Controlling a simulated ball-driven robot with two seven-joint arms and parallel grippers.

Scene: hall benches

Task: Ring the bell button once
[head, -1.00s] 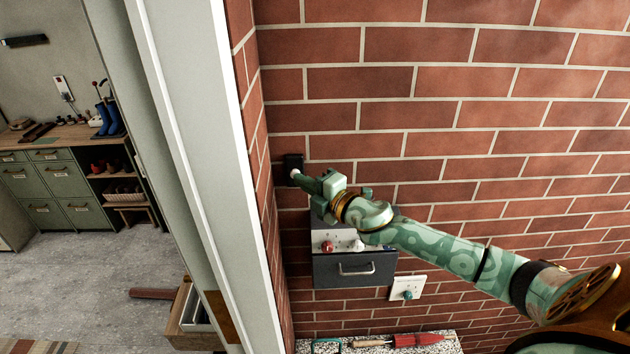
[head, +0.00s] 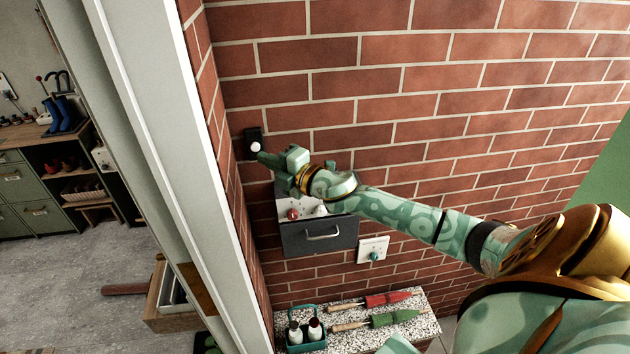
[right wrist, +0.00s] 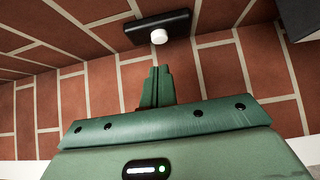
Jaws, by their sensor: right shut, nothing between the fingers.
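The bell button is a small white knob (head: 255,147) on a black plate (head: 253,134) on the brick wall, close to the pale door frame. In the right wrist view the white knob (right wrist: 155,34) stands out from its black plate (right wrist: 178,22), just beyond my fingertips. My right gripper (head: 263,157) is shut and empty, its tip just below and right of the knob. In the right wrist view the shut fingers (right wrist: 159,72) point at the knob, with a small gap seeming to lie between. My left gripper is not in view.
Below my right arm, an open dark grey wall box (head: 320,237) holds small items. A white wall plate with a teal knob (head: 373,249) is beside it. A speckled shelf (head: 425,319) carries tools and a bottle caddy (head: 306,340). The pale door frame (head: 150,130) stands left.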

